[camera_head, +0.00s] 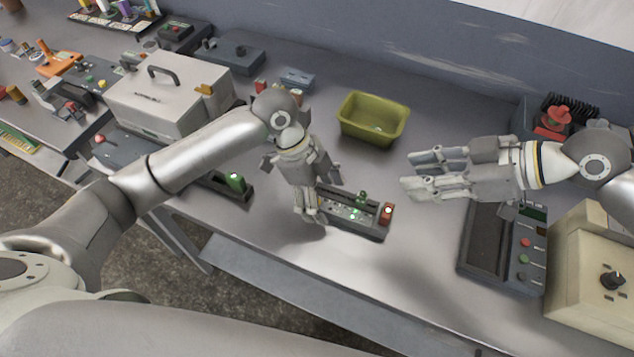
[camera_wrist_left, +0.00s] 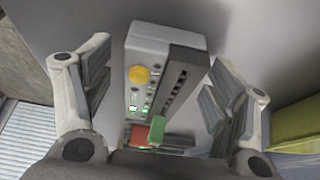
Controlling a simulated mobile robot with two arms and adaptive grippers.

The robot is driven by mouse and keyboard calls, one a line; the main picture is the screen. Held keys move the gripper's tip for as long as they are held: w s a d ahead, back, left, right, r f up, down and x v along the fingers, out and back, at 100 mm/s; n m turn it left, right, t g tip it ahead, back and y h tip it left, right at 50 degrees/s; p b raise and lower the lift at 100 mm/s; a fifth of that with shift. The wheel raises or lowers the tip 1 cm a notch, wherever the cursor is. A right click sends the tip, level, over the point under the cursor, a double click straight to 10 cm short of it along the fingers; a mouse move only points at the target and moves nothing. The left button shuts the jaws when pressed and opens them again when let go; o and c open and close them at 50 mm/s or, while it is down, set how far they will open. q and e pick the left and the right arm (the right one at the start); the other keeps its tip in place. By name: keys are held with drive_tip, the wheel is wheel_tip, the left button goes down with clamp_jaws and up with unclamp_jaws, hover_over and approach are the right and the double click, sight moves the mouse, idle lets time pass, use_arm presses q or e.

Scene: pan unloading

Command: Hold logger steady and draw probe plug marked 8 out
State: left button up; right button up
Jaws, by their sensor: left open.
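The logger (camera_head: 343,221) is a long grey box with green lights, lying on the bench. A green plug (camera_head: 362,197) stands up from it and a red block (camera_head: 386,213) is at its right end. The left wrist view shows the logger (camera_wrist_left: 165,38) with a yellow knob (camera_wrist_left: 138,74), the green plug (camera_wrist_left: 157,130) and the red block (camera_wrist_left: 138,136). No number 8 is readable. My left gripper (camera_head: 312,205) is open over the logger's left part, its fingers on either side with gaps. My right gripper (camera_head: 408,172) is open and empty, right of and above the logger.
An olive-green tub (camera_head: 347,113) stands behind the logger. A dark tray unit (camera_head: 467,238) with buttons and a beige box (camera_head: 580,275) with a black knob are at the right. A pale case (camera_head: 165,95) stands at the left. Bare bench lies in front of the logger.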

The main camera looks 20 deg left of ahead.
use_arm(q)
drive_tip(key=shift+f, duration=0.2)
drive_tip(key=c, duration=1.3)
drive_tip(key=shift+c, duration=0.2)
drive_tip(key=o, duration=1.3)
